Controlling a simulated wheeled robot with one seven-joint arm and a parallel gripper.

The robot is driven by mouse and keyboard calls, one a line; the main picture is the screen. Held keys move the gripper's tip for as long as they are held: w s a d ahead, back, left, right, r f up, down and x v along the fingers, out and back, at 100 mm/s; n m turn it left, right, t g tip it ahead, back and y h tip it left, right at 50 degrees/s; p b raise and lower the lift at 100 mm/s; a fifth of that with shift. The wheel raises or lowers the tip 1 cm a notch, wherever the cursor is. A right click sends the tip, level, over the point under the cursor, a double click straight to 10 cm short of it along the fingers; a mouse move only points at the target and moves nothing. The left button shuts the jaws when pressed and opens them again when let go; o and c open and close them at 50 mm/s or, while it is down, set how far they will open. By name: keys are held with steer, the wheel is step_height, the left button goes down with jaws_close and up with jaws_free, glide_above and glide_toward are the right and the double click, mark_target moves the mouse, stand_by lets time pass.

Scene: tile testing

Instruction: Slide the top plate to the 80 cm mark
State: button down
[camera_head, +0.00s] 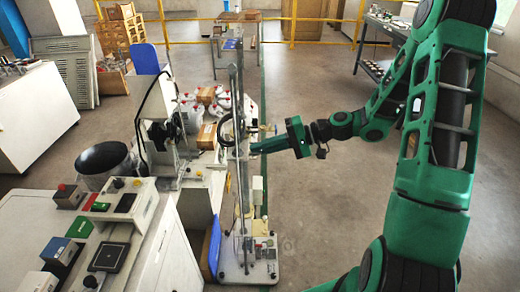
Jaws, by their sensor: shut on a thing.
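A tall, slim test stand (245,245) rises from a light base with a small control panel. A plate-like carriage with a dark curved part, which I take to be the top plate (228,130), sits about midway up its post. My gripper (254,148) reaches in from the right and is shut at the post, at the height of this plate. The fingertips and their exact grip on the plate are too small to make out. No scale marks can be read on the post from here.
A console (110,240) with buttons and small boxes stands at the lower left. A black round container (103,165) and a bench machine (165,125) are left of the stand. Red-capped bottles and cartons sit behind it. The floor (320,210) to the right is clear.

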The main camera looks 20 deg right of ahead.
steer(key=shift+r, duration=1.05)
steer(key=c, duration=1.9)
jaws_free()
steer(key=shift+d, duration=0.1)
steer(key=shift+v, duration=3.4)
steer(key=shift+s, duration=0.1)
